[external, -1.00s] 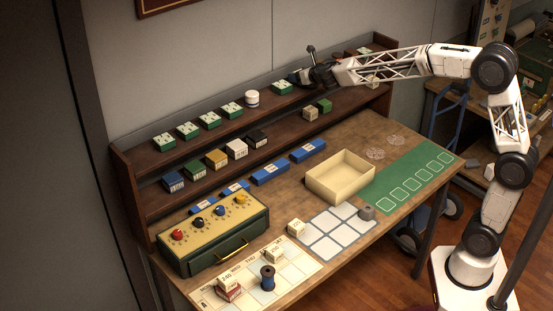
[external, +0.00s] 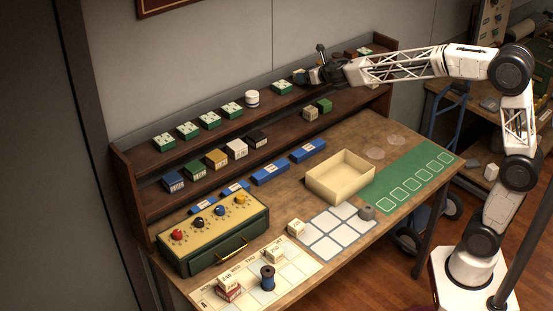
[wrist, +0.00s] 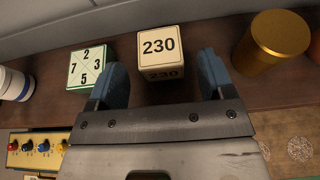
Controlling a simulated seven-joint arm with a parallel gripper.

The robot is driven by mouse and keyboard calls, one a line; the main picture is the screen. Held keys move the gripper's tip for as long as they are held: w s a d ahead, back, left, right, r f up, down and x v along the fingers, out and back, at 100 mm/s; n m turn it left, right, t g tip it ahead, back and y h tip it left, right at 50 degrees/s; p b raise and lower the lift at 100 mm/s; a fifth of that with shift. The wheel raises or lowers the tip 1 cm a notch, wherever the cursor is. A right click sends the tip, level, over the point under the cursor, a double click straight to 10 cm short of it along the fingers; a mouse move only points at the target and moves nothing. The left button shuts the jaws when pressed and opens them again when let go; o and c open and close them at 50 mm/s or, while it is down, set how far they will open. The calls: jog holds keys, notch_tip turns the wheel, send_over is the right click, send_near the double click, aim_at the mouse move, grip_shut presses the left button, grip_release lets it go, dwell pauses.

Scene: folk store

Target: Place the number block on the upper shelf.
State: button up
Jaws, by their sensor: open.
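The number block (wrist: 160,52), a cream cube marked 230, stands on the upper shelf (external: 267,98) in the wrist view. My gripper (wrist: 163,72) is open, with one blue finger to each side of the block's near part. Gaps show between the fingers and the block, and it looks upright on the brown shelf board (wrist: 50,107). In the external view my gripper (external: 316,76) is at the upper shelf, right of a green tile; I cannot make out the 230 block clearly there.
A green-edged number tile (wrist: 87,67) stands left of the block, and a gold canister (wrist: 272,44) stands right. A white jar (external: 252,98) and several green tiles line the upper shelf. The desk below holds an open tray (external: 330,190) and a control box (external: 215,232).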

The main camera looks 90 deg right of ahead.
jog(key=v, duration=0.6)
jog(key=shift+s+a+r, duration=0.15)
jog(key=shift+s+a, duration=0.05)
jog(key=shift+a, duration=0.05)
dwell(0.3)
jog(key=s+a+f+m+g+y, duration=0.2)
jog(key=s+a+f+m, duration=0.3)
jog(key=s+a+m, duration=0.4)
jog(key=s+a+f+m+g+y, duration=0.2)
jog(key=s+a+f+m+y, duration=0.2)
jog(key=s+a+m, duration=0.5)
jog(key=s+a+f+m+g+y, duration=0.3)
jog(key=s+a+f+m, duration=0.5)
jog(key=s+a, duration=0.9)
jog(key=a+m, duration=0.1)
jog(key=a, duration=0.6)
jog(key=shift+y, duration=0.3)
